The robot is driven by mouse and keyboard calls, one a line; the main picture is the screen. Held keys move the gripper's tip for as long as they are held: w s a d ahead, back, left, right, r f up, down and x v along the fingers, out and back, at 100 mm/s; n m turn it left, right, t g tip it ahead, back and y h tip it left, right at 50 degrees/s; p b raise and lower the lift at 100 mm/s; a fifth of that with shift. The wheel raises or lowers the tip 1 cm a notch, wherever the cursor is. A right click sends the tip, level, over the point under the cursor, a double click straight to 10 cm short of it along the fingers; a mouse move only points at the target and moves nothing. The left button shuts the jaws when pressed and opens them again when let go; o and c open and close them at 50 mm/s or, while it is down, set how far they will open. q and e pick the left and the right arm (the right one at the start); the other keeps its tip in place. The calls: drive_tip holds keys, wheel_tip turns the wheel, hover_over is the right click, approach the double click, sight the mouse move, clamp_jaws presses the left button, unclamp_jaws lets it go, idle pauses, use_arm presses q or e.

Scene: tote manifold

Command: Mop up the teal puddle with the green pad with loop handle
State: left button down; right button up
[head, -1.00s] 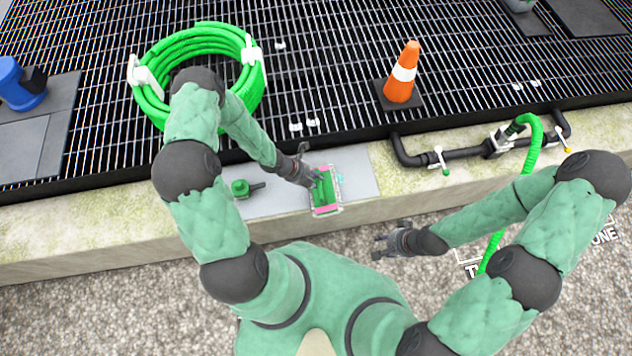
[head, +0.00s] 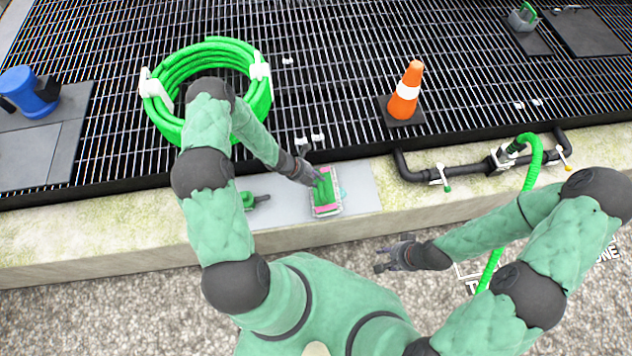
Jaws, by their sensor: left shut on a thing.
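A small part of the teal puddle (head: 343,191) shows at the pad's right edge; the pad covers or hides the rest, and I cannot tell how much is there. My right gripper (head: 386,258) looks open and empty, in front of the ledge over the gravel.
A coiled green hose (head: 215,55) and an orange cone (head: 406,90) stand on the grating. Black piping (head: 466,172) with valves runs along the ledge at right.

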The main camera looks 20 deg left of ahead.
use_arm(q)
drive_tip(key=shift+w+a+p, duration=0.25)
drive_tip(key=shift+w+a, duration=0.2)
drive_tip(key=shift+w, duration=0.25)
drive_tip(key=shift+w+a+p, duration=0.25)
drive_tip(key=shift+w+a, duration=0.2)
drive_tip(key=shift+w, duration=0.2)
drive_tip(key=shift+w+a, duration=0.2)
drive_tip(key=shift+w, duration=0.05)
